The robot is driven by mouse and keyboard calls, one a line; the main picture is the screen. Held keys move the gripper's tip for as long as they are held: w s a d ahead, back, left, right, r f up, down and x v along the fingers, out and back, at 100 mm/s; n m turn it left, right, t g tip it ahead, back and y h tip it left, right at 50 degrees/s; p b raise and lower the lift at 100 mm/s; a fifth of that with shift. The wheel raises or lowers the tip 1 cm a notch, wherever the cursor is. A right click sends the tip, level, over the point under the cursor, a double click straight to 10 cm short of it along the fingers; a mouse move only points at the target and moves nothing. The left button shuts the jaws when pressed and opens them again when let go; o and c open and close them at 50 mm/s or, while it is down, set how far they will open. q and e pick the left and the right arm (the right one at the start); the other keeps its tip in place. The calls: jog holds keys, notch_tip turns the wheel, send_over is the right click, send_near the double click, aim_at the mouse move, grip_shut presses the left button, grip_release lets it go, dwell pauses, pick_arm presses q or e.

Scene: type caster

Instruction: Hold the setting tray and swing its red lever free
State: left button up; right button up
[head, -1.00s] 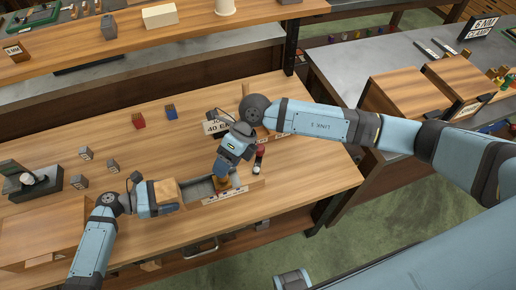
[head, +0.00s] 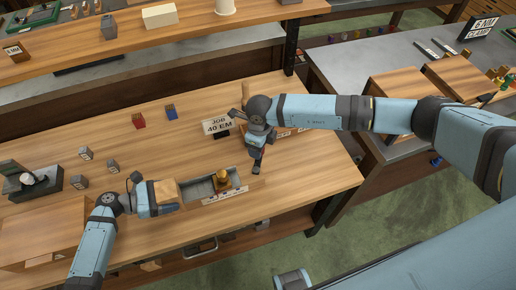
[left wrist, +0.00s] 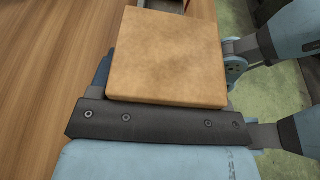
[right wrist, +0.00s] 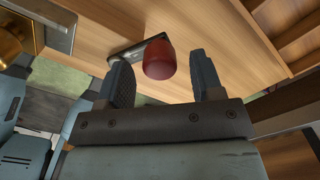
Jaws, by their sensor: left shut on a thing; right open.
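The setting tray (head: 196,190) lies near the front edge of the bench, a grey channel with wood at its left end. A brass piece (head: 223,178) sits in its right part; it also shows at the right wrist view's left edge (right wrist: 12,40). My left gripper (head: 162,198) is shut on the tray's wooden end block (left wrist: 165,55). My right gripper (head: 257,160) points down just right of the tray. It is open, and the red lever knob (right wrist: 160,60) appears between its fingers, with a dark base behind. In the head view the gripper hides the knob.
A "JOB 40 EM" sign (head: 216,126) stands behind the tray, close to my right gripper.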

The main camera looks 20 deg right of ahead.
jog(key=shift+f, duration=1.2)
jog(key=c, duration=0.9)
